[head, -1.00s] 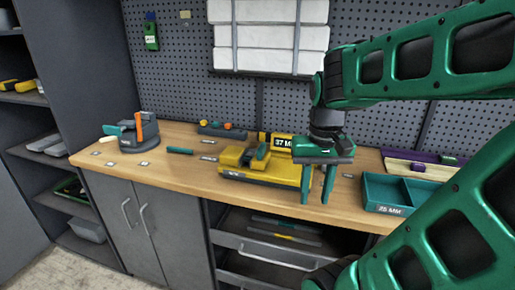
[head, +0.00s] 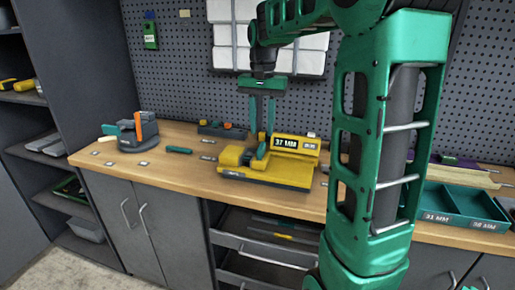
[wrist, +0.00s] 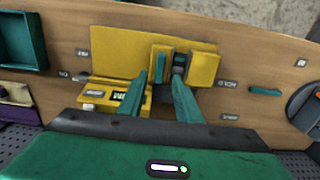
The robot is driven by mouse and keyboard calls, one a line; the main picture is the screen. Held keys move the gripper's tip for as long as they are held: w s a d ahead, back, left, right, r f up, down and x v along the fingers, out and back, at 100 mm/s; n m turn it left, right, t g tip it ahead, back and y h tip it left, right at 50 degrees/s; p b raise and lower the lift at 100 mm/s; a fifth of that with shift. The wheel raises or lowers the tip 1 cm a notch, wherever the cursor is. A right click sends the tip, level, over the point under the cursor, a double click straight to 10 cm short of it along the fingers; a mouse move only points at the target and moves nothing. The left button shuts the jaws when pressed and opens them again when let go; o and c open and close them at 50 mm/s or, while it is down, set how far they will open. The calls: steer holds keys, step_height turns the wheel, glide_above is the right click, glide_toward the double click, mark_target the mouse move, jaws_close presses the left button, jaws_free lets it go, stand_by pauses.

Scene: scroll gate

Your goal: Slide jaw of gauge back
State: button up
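The gauge (head: 265,181) is a yellow block on the workbench, with a raised display reading 37 MM (head: 286,142). It also shows in the wrist view (wrist: 115,45). There, two yellow jaw blocks stand on it, a left one (wrist: 161,62) and a right one (wrist: 206,68), with a dark and teal piece (wrist: 180,64) between them. My gripper (head: 262,133) is over the gauge, pointing down. In the wrist view (wrist: 160,85) its two teal fingers are apart with nothing clearly held. I cannot tell whether the fingertips touch the jaws.
A teal divided tray (head: 460,203) labelled 31 MM and 38 MM is at the right. A dark round stand (head: 139,138) is at the left. A teal bar (head: 179,150) lies between stand and gauge. A pegboard (head: 185,75) rises behind. My arm covers part of the bench.

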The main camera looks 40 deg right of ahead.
mark_target(261, 145)
step_height(261, 145, down, 7)
steer(key=shift+f, duration=0.15)
stand_by(0.4)
jaws_close()
